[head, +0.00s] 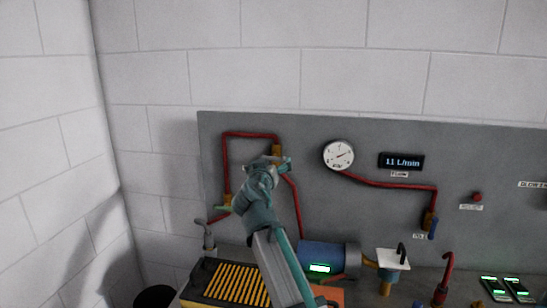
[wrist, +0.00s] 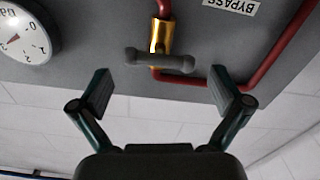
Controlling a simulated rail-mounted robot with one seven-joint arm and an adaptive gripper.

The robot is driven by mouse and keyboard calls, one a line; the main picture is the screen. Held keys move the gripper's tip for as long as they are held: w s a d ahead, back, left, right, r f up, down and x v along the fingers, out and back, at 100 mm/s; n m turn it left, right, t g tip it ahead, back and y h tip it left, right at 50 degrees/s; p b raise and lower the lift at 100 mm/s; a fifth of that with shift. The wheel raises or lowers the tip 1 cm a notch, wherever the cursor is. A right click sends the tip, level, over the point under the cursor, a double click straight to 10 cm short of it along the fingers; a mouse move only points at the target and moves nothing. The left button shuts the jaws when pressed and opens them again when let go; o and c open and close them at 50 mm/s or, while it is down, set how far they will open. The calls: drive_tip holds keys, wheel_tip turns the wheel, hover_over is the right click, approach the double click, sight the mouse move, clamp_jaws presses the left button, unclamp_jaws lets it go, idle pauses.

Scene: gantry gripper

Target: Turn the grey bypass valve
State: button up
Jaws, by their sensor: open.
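The grey bypass valve (wrist: 160,60) shows in the wrist view as a grey crossbar handle on a brass body, fitted in a red pipe beside a BYPASS label (wrist: 232,7). My gripper (wrist: 162,90) is open and empty. Its two fingers stand apart, on either side of the handle in the picture, with the handle slightly beyond the fingertips and not visibly touched. In the head view my gripper (head: 278,165) is at the panel, just below the brass valve body (head: 278,150); the handle is largely hidden there.
The grey panel (head: 310,130) carries a round gauge (head: 338,155), a flow display (head: 401,161) reading 11 L/min and red pipes (head: 385,184). A blue-handled valve (head: 432,227) is at the right.

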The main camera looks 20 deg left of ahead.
sight(273, 160)
drive_tip(key=shift+w+a+p, duration=0.15)
drive_tip(key=shift+w+p, duration=0.05)
drive_tip(key=shift+w, duration=0.6)
drive_tip(key=shift+w+a+p, duration=0.1)
drive_tip(key=shift+w+p, duration=0.05)
drive_tip(key=shift+w, duration=0.65)
drive_tip(key=c, duration=0.9)
drive_tip(key=shift+o, duration=0.2)
drive_tip(key=shift+f+n+b, duration=0.1)
drive_tip(key=shift+n+b, duration=0.4)
drive_tip(key=shift+n, duration=0.1)
drive_tip(key=n, duration=0.3)
drive_tip(key=shift+n+b, duration=0.3)
drive_tip(key=shift+b, duration=0.1)
drive_tip(key=o, duration=0.9)
drive_tip(key=shift+c, duration=0.2)
